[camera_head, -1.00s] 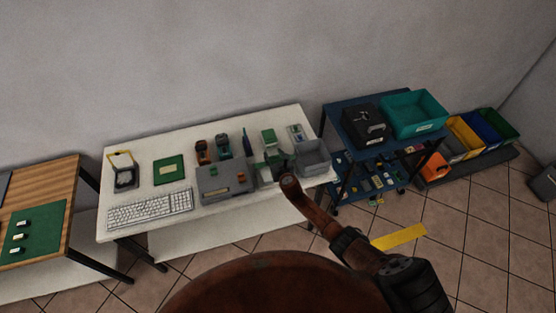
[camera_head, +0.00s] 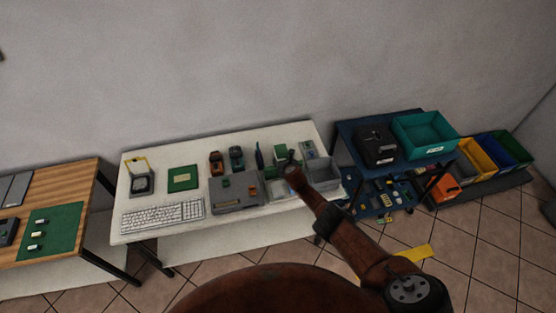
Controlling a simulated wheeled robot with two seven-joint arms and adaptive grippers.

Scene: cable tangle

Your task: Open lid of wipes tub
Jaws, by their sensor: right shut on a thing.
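My right arm reaches up from the bottom right to the right part of the white table (camera_head: 235,235). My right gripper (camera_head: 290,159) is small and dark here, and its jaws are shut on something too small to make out. A small box with a green top (camera_head: 280,154) is just behind the gripper. A pale, greenish container (camera_head: 279,189) lies below and left of it, partly covered by my arm. I cannot tell for sure which of these is the wipes tub, or whether a lid is open. My left gripper is out of view.
A grey case (camera_head: 236,193) and a grey open bin (camera_head: 322,172) flank the arm. A keyboard (camera_head: 162,216), green board (camera_head: 183,178) and handheld tools (camera_head: 237,157) share the table. A blue cart (camera_head: 352,134) with a teal bin (camera_head: 425,134) stands right.

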